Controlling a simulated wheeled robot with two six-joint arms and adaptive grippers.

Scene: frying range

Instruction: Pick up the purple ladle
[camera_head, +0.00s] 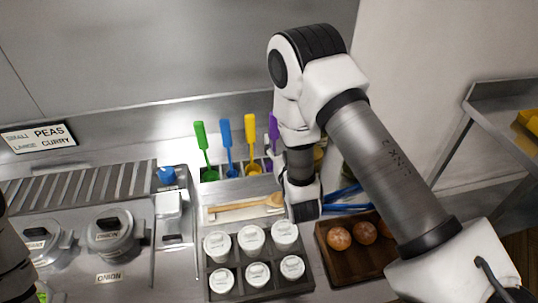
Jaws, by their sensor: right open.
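The purple ladle (273,127) stands in the rack at the back of the counter, to the right of the yellow ladle (250,130). Only part of its purple handle shows; my right arm covers the rest. My right gripper (279,168) is at the end of that arm, close in front of the purple ladle. It is open, and its fingers are mostly hidden by my wrist. I cannot tell whether it touches the handle. My left gripper is out of view.
A green ladle (201,135) and a blue ladle (225,133) stand to the left. A wooden utensil (238,206) lies in front. Several white-lidded jars (252,238) and a wooden tray (345,270) with round brown items are nearer. Lidded pots (111,235) stand at left.

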